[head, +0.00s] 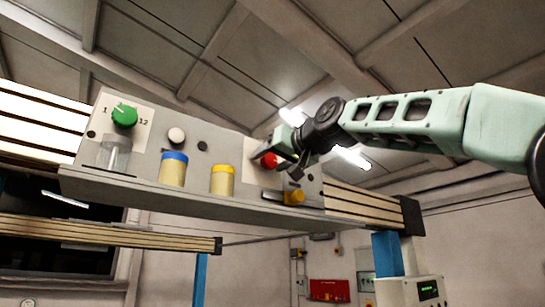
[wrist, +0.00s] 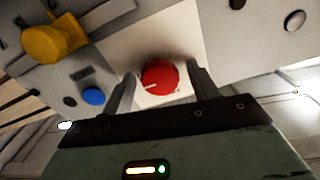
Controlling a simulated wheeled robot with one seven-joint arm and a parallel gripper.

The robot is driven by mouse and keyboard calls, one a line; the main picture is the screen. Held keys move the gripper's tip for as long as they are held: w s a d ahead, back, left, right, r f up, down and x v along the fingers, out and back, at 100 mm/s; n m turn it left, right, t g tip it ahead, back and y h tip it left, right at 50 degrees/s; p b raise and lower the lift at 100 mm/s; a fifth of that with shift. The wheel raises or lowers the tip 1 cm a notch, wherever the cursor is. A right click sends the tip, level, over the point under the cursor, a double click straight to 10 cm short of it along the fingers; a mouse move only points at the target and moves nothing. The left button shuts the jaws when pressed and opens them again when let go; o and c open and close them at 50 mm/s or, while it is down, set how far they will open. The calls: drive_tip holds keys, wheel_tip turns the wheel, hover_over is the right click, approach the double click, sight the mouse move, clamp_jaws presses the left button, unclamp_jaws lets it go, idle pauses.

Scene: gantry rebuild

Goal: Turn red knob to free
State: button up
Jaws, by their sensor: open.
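The red knob (head: 269,160) is on a pale plate at the right part of the grey panel in the head view, partly hidden by my gripper. In the wrist view the red knob (wrist: 160,77) sits between my gripper's fingers, with a white pointer line toward its lower left. My gripper (wrist: 163,88) is open, one finger on each side of the knob, with visible gaps to it. In the head view my gripper (head: 290,162) is at the panel front. The plate's lettering near the knob is not readable.
A green knob (head: 124,116) marked 1 and 12 is at the panel's left. A clear cup (head: 114,153), a blue-lidded jar (head: 173,168) and a yellow-lidded jar (head: 222,181) stand on the ledge. A yellow knob (head: 294,196) is just below my gripper.

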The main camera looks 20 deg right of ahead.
drive_tip(key=c, duration=1)
drive_tip(key=n+b, duration=0.2)
drive_tip(key=n, duration=0.2)
drive_tip(key=shift+n, duration=0.4)
drive_tip(key=n+b, duration=0.1)
drive_tip(key=n, duration=0.3)
drive_tip(key=shift+n, duration=0.3)
drive_tip(key=n+b, duration=0.1)
drive_tip(key=n, duration=0.3)
drive_tip(key=shift+n, duration=2.2)
